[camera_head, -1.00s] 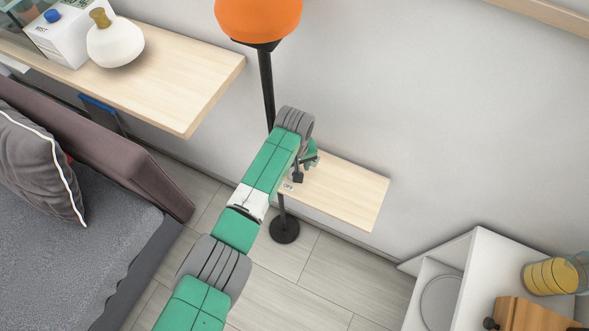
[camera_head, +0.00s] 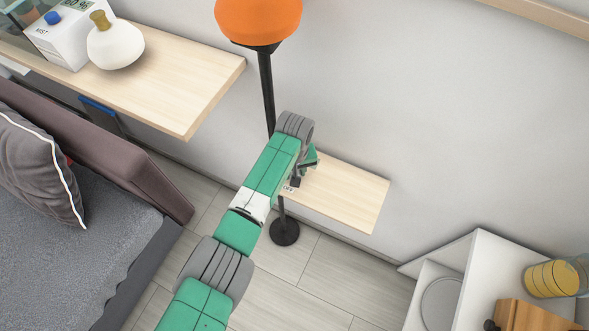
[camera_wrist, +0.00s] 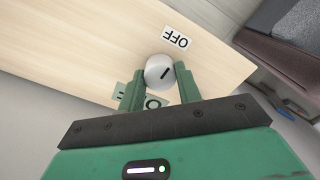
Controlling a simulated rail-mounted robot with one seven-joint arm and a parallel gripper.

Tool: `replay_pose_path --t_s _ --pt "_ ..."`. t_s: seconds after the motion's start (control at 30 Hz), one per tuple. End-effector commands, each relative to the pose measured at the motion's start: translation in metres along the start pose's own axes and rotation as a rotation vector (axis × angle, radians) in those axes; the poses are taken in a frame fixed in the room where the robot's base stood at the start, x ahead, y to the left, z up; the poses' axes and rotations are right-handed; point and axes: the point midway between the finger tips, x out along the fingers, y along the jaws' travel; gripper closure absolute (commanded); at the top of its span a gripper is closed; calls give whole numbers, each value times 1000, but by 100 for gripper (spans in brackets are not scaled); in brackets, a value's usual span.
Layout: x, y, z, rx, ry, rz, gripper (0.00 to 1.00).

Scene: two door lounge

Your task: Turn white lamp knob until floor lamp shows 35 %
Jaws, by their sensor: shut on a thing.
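The white lamp knob (camera_wrist: 159,69) is a round knob with a short dark pointer line, on a pale wooden shelf (camera_wrist: 70,40). In the wrist view my gripper (camera_wrist: 159,86) has one finger on each side of it and is shut on it. An OFF label (camera_wrist: 176,38) lies beside the knob. Another label (camera_wrist: 153,102), partly hidden, lies between the fingers. In the head view the floor lamp (camera_head: 258,18) has an orange shade on a black pole behind my arm; no lamp reading is legible. My gripper (camera_head: 303,174) is over the small shelf (camera_head: 345,195), and the knob is hidden there.
A higher wooden shelf (camera_head: 180,90) at the left holds a white vase (camera_head: 115,45) and a white box (camera_head: 62,38) marked MIST with a percentage readout. A grey sofa (camera_head: 80,240) stands below. A white cabinet (camera_head: 470,270) stands at the lower right.

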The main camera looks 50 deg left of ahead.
Motion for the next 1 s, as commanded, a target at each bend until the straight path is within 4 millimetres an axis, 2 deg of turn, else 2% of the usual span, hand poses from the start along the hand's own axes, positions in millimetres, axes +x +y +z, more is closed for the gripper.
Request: replay_pose_path --t_s 1.0 --pt "-1 0 0 922 0 1 89"
